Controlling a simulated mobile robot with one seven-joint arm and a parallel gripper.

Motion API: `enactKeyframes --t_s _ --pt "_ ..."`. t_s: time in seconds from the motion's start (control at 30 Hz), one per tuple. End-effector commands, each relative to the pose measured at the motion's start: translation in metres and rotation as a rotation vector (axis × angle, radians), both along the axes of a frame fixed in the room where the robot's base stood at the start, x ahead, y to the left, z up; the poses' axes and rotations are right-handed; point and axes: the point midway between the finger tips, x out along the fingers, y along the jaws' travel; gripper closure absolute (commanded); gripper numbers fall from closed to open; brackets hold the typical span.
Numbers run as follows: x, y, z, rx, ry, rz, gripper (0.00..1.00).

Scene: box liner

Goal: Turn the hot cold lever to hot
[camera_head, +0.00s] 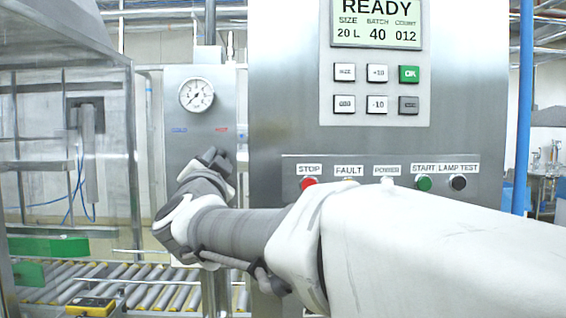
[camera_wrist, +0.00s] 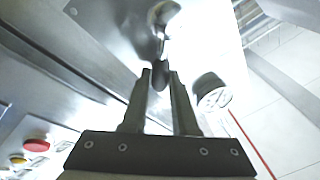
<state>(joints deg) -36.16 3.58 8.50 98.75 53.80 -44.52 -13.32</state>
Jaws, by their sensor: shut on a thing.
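The hot cold lever (camera_wrist: 161,30) is a shiny metal part with a darker grip in the wrist view. My gripper (camera_wrist: 160,78) is shut on the lever, its two dark fingers on either side of the grip. In the head view my gripper (camera_head: 213,157) is at the steel panel (camera_head: 180,90), below and slightly left of the red mark (camera_head: 221,130). The blue mark (camera_head: 179,130) is to its left. The lever is hidden behind my gripper in the head view, so its exact angle cannot be told there.
A round gauge (camera_head: 196,95) sits above the marks. To the right is a control cabinet with a display (camera_head: 377,22), keys and a red stop button (camera_head: 308,183). A roller conveyor (camera_head: 120,285) runs low at the left, beside a glazed enclosure (camera_head: 60,150).

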Motion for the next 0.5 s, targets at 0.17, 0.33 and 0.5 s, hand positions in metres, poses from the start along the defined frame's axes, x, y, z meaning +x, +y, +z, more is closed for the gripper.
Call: enactKeyframes --t_s 0.17,0.33,0.5 --pt "0.0003 -0.0003 -0.0002 0.003 0.001 0.000 1.00" --pt "0.0004 -0.0004 -0.0003 0.002 0.002 -0.001 0.60" --pt "0.0002 -0.0003 -0.0004 0.001 0.001 0.000 0.43"
